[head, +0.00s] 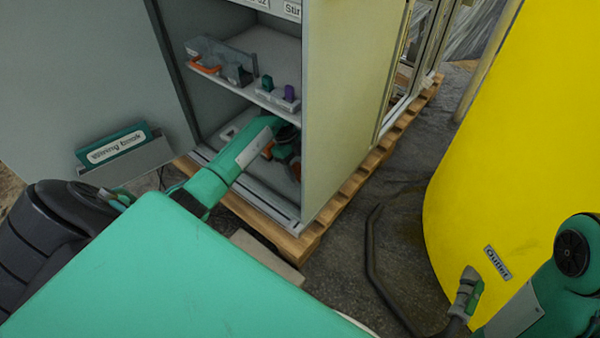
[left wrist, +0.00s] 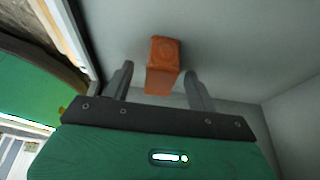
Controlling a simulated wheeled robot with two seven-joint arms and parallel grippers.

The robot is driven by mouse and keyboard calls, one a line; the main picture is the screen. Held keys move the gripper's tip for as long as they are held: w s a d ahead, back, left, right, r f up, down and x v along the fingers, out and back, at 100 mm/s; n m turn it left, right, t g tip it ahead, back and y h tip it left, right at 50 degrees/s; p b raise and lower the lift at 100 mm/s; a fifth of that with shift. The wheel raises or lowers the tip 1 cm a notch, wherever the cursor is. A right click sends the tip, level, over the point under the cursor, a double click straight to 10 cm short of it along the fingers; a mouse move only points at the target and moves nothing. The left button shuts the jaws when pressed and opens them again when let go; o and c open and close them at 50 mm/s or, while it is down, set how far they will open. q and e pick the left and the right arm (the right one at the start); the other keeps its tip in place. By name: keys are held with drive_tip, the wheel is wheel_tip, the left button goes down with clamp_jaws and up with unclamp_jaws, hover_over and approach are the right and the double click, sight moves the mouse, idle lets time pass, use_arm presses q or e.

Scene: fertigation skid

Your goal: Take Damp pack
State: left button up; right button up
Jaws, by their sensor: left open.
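An orange block (left wrist: 162,64) shows in the left wrist view, between the spread fingers of my left gripper (left wrist: 158,78). No label is readable on it, so I cannot tell for sure that it is the Damp pack. The gripper is open; I see gaps at both sides of the block. In the head view my left arm reaches into the lower part of the grey cabinet, under the shelf, and the left gripper (head: 286,150) is partly hidden there by the arm and the cabinet side.
The cabinet shelf (head: 246,88) above my arm carries a grey tool with an orange part and small green and purple items. The open door (head: 80,60) holds a Wiring book (head: 118,146). A yellow tank (head: 500,160) with an Outlet valve and dark hose (head: 375,255) stand right.

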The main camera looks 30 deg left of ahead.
use_arm(q)
drive_tip(key=c, duration=1.1)
